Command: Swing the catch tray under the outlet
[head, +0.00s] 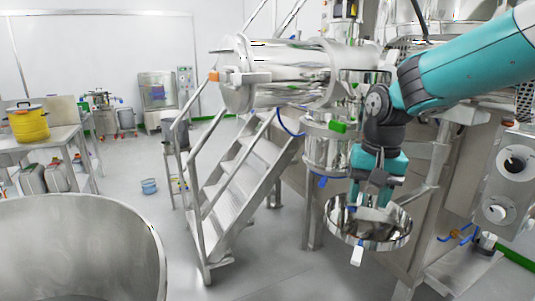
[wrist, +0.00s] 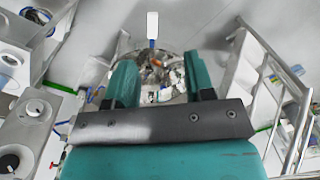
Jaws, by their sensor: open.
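The catch tray (head: 340,230) is a round, shiny metal pan in the right half of the head view. A white handle tab (head: 357,256) sticks out at its near rim. The likely outlet, the lower end of an upright metal cylinder (head: 328,152), shows above and left of the tray in the picture. My gripper (head: 372,202) points down over the tray, its tips overlapping the tray in view. In the wrist view the tray (wrist: 172,72) shows between my two parted teal fingers, with the white tab (wrist: 152,25) beyond them. I cannot tell whether they touch it.
Metal stairs with handrails (head: 238,172) stand left of the tray. A large metal vessel (head: 80,245) fills the lower left. A control panel with dials (head: 505,180) is at the right. Floor between vessel and stairs is clear.

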